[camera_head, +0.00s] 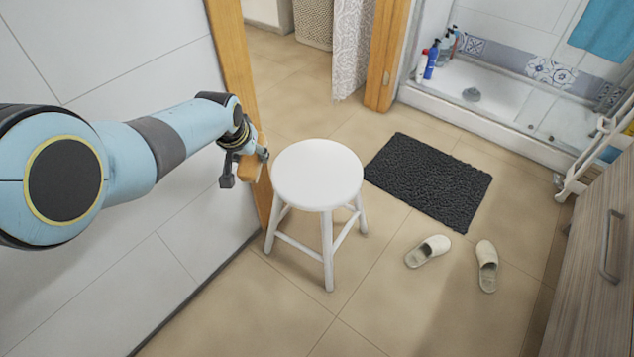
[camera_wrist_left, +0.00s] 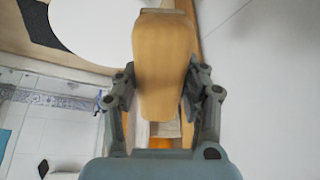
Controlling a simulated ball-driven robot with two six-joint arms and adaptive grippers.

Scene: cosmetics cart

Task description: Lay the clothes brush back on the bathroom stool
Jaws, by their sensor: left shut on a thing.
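The white round bathroom stool (camera_head: 318,174) stands upright on the tiled floor in the middle of the head view. Its bare white seat also shows at the top left of the left wrist view (camera_wrist_left: 90,25). My left gripper (camera_head: 247,168) is beside the stool's left edge, in front of the wooden door frame. It is shut on the clothes brush (camera_wrist_left: 165,60), whose tan wooden body fills the middle of the left wrist view. In the head view only a small part of the brush (camera_head: 262,153) shows at the gripper. My right gripper is not in view.
A dark bath mat (camera_head: 428,180) lies right of the stool. Two pale slippers (camera_head: 428,250) lie on the floor at the front right. A wooden cabinet (camera_head: 590,270) stands at the right edge. A wooden door post (camera_head: 238,80) and white wall are close to my left arm.

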